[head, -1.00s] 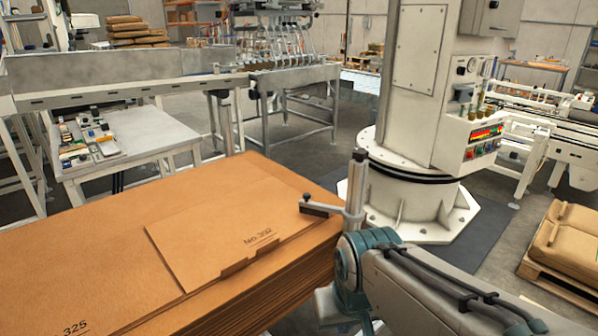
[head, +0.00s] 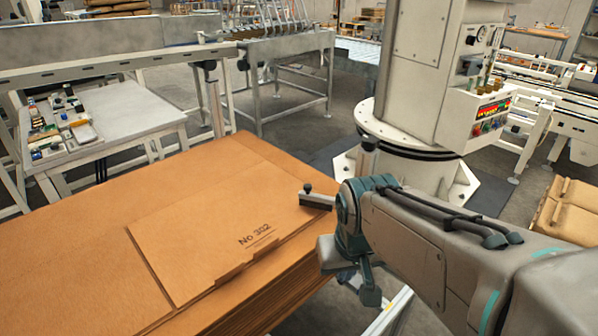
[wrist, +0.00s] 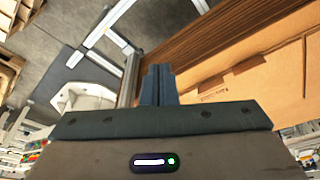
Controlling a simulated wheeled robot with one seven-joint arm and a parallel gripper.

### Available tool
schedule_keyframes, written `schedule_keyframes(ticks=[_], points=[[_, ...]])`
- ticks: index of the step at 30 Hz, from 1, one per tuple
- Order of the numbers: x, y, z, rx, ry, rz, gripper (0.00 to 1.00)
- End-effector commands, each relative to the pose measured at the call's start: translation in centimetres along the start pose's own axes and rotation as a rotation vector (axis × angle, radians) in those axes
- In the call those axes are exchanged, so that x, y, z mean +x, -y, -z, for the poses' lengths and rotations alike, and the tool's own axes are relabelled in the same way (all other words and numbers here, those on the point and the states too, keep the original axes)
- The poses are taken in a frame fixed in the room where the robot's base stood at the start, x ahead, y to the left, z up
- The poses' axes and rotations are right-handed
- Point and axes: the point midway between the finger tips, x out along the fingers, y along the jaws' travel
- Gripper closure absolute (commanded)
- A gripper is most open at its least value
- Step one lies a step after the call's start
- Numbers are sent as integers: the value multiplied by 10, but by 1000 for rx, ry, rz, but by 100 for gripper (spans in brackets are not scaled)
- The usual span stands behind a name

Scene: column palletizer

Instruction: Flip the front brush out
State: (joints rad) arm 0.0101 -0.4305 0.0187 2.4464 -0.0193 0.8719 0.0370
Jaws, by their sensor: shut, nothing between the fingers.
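The front brush (head: 316,201) is a short dark bar with a black knob on top. In the head view it reaches left over the right edge of the cardboard stack (head: 110,200). The brush cannot be made out in the wrist view. In the head view my wrist is just right of the brush; I cannot tell whether they touch.
The pale column machine (head: 425,80) stands behind my arm on a round flanged base. A side table (head: 125,115) with small items is at left, below a conveyor (head: 130,68). A pale metal rail (head: 393,312) runs low beside the stack. Sacks (head: 572,215) lie at right.

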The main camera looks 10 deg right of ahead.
Motion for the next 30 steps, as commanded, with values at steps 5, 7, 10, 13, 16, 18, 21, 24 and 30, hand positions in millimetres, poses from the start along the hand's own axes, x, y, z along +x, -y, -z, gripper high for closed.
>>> schedule_keyframes(ticks=[5,7,10,13,16,18,21,24,30], points=[[-8,-2,71,-9,-4,-33,100],[-6,-2,101,-12,-8,-42,100],[2,-2,144,-18,-17,-46,100],[13,-2,185,-18,-26,-42,100],[28,-2,222,-18,-36,-31,100],[40,-2,245,-14,-43,-21,100],[55,-3,270,-6,-53,-7,100],[67,-4,287,-1,-60,5,100],[77,-5,300,6,-68,15,100]])
